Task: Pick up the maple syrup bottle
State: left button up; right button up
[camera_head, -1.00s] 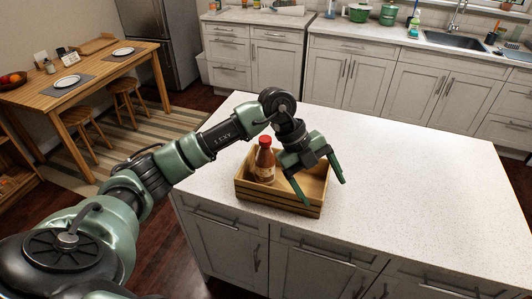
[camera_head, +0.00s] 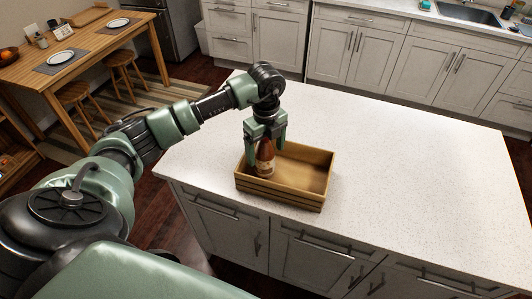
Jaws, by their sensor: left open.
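The maple syrup bottle (camera_head: 265,158) is brown with a pale label and stands upright in the left part of a wooden crate (camera_head: 280,195) on the white island counter. My left gripper (camera_head: 265,143) points down over the bottle, with its green fingers on either side of the bottle's upper part. It is open. The red cap seen earlier is hidden by the gripper. My right gripper is not in view.
The right part of the crate is empty. The island counter (camera_head: 410,160) is clear to the right and behind the crate. A wooden table (camera_head: 90,45) with plates and stools stands at the far left. Cabinets and a sink (camera_head: 466,12) line the back.

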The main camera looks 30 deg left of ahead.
pick_arm(q)
jog(key=shift+f, duration=0.1)
jog(key=shift+c, duration=1)
jog(key=c, duration=1.5)
grip_shut()
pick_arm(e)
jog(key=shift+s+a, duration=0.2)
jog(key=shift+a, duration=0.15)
